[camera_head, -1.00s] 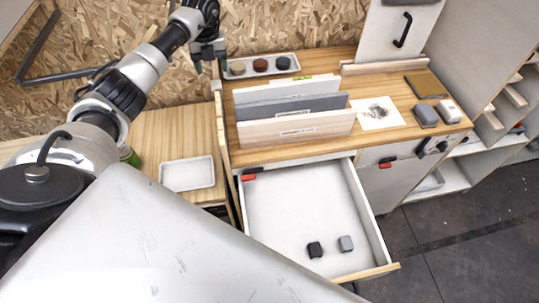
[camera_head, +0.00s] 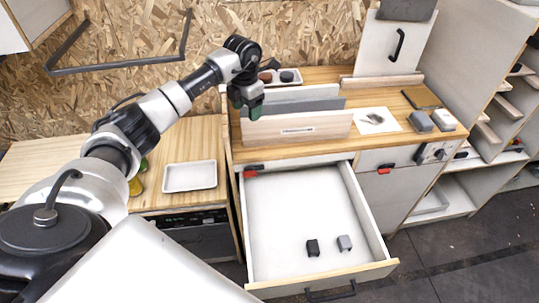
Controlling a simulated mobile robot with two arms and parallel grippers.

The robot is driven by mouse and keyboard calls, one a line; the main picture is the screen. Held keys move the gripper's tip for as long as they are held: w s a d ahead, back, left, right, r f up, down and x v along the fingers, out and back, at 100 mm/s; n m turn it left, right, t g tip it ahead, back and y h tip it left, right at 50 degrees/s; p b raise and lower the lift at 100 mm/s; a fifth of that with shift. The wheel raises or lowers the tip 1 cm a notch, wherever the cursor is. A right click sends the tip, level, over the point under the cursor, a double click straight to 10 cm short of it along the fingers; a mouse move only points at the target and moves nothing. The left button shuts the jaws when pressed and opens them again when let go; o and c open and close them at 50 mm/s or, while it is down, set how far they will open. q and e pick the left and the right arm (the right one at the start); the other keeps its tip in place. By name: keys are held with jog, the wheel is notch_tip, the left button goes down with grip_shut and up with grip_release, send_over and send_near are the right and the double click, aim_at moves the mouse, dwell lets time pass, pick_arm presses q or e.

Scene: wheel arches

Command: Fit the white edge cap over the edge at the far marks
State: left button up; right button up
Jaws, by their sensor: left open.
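A small white block (camera_head: 444,120) sits at the right end of the wooden counter, beside a grey block (camera_head: 420,121); it may be the white edge cap, but I cannot tell for sure. Several upright panels stand on the counter, with a pale wood one (camera_head: 300,129) in front and a grey one (camera_head: 325,104) behind it. I cannot make out the far marks on any edge. My left gripper (camera_head: 253,112) is open, with green at its fingertips, at the left end of the front panel. I cannot tell whether it touches the panel. My right gripper is not in view.
An open drawer (camera_head: 300,215) sticks out below the counter, with a black piece (camera_head: 313,247) and a grey piece (camera_head: 344,243) inside. An empty white tray (camera_head: 190,176) lies on the left bench. A tray with round pieces (camera_head: 288,76) stands behind the panels.

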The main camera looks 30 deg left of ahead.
pick_arm(q)
jog(key=s+d+f+m+b, duration=0.3)
jog(key=d+f+m+b, duration=0.2)
jog(key=d+m, duration=0.4)
jog(key=shift+s+d+f+m, duration=0.2)
jog(key=shift+s+f+m, duration=0.25)
jog(key=shift+m, duration=1.05)
